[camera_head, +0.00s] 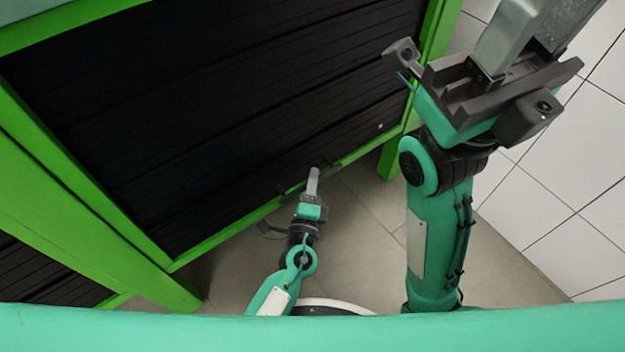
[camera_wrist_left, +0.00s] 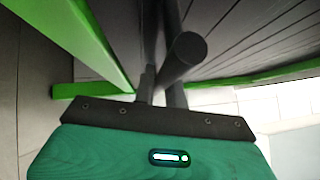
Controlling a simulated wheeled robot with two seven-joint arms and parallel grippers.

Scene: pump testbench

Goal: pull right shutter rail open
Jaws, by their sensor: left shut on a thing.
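The right shutter (camera_head: 220,100) is a panel of black horizontal slats in a green frame, and it fills the left and middle of the head view. My left gripper (camera_head: 313,178) is at the panel's lower edge, shut on the dark shutter rail. In the left wrist view, the rail's round dark end (camera_wrist_left: 188,48) stands out at the fingers, with the slats (camera_wrist_left: 245,35) behind it. The fingers partly hide the grip itself. My right gripper (camera_head: 535,40) is raised at the upper right, away from the shutter; its jaw gap is unclear.
Another black slatted panel (camera_head: 40,275) shows at the lower left behind a green post (camera_head: 95,225). A green leg (camera_head: 391,160) stands right of my left gripper. Grey floor (camera_head: 360,225) and white tiles (camera_head: 545,210) at the right are clear.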

